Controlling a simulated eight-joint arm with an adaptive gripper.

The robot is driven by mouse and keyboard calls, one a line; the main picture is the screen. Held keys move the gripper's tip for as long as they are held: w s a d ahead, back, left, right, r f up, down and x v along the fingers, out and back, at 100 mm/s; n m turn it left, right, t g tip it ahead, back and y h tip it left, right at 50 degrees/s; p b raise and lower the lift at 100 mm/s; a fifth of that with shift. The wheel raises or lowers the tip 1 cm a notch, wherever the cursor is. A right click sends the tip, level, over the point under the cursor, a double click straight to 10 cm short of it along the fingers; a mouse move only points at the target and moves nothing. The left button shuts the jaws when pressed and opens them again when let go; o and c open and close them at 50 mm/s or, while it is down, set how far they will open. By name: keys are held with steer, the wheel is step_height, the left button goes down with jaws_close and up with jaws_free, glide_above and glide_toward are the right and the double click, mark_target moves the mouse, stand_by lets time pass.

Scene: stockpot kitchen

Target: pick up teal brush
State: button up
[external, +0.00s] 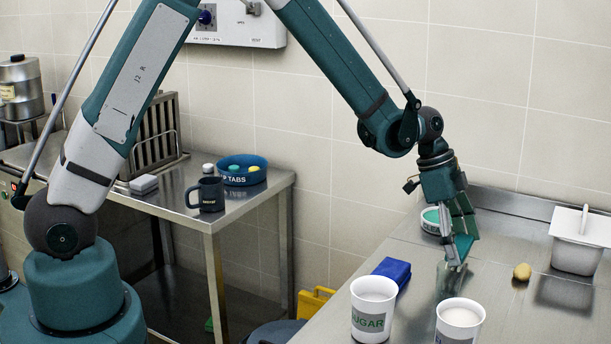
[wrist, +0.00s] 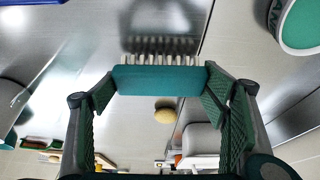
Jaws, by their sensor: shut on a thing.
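The teal brush (wrist: 158,81) spans the space between the two fingers of my gripper (wrist: 160,92) in the wrist view. Its pale bristles point toward the top of that picture. In the external view the brush (external: 463,247) shows at the fingertips of my gripper (external: 458,240), over the steel counter (external: 415,262). My gripper is shut on it and points down. I cannot tell clearly how much gap there is between the bristles and the counter. Part of the brush is hidden by the fingers in the external view.
A white SUGAR tub (external: 370,322), another white tub (external: 459,319) and a blue cloth-like item (external: 393,269) stand in front. A teal-topped tub (external: 430,220) is close behind my gripper. A small yellow item (external: 521,271) and a white lidded container (external: 577,256) are right.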

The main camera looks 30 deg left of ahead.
mark_target(460, 244)
step_height(460, 244, up, 8)
steer(key=shift+r, duration=0.15)
stand_by(0.4)
